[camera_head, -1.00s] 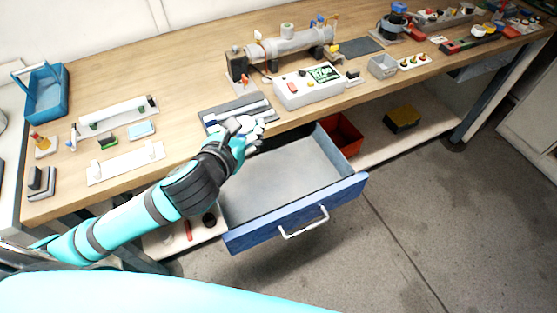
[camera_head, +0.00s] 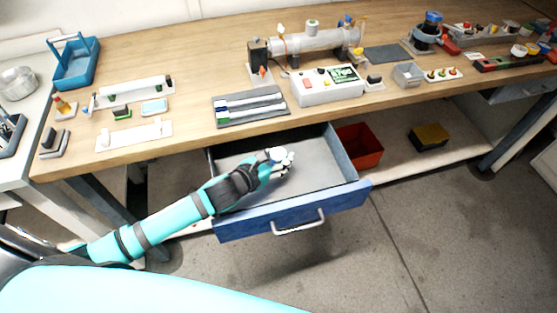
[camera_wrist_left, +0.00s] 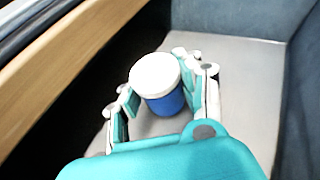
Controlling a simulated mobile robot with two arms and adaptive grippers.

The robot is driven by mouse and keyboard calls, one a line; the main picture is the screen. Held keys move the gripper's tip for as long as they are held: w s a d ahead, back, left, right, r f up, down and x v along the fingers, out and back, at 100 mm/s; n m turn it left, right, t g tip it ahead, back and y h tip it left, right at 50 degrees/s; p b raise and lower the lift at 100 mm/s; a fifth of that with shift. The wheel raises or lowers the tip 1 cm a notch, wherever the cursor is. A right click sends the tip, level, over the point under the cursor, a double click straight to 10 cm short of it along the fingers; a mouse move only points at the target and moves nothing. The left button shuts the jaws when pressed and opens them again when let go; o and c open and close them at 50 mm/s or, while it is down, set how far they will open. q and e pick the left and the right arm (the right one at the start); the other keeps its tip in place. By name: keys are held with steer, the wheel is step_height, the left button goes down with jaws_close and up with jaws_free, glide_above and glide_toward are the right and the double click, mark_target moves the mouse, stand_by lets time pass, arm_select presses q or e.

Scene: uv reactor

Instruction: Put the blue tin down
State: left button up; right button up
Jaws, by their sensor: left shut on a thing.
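My left gripper (camera_head: 281,163) is over the open blue drawer (camera_head: 334,195), inside the outline of its walls. It is shut on the blue tin (camera_wrist_left: 167,101), a small blue cylinder with a white lid. In the left wrist view the tin is upright between the two fingers, with the grey drawer floor (camera_wrist_left: 235,75) around it. In the head view only the tin's white lid (camera_head: 276,154) shows clearly; the hand hides the rest. I cannot tell whether the tin touches the drawer floor. My right gripper is not in view.
The wooden bench top (camera_head: 215,75) lies behind and above the drawer. A dark tray (camera_head: 250,106) with white-and-blue strips sits near its front edge. A red bin (camera_head: 359,147) stands on the shelf right of the drawer. The drawer floor beside the hand looks clear.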

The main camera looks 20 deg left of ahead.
arm_select(q)
steer(key=shift+f, duration=0.65)
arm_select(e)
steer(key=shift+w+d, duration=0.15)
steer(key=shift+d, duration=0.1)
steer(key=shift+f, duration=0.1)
arm_select(q)
steer(key=shift+f, duration=0.35)
steer(key=shift+f+b, duration=0.25)
steer(key=shift+b, duration=0.05)
steer(key=o, duration=1.2)
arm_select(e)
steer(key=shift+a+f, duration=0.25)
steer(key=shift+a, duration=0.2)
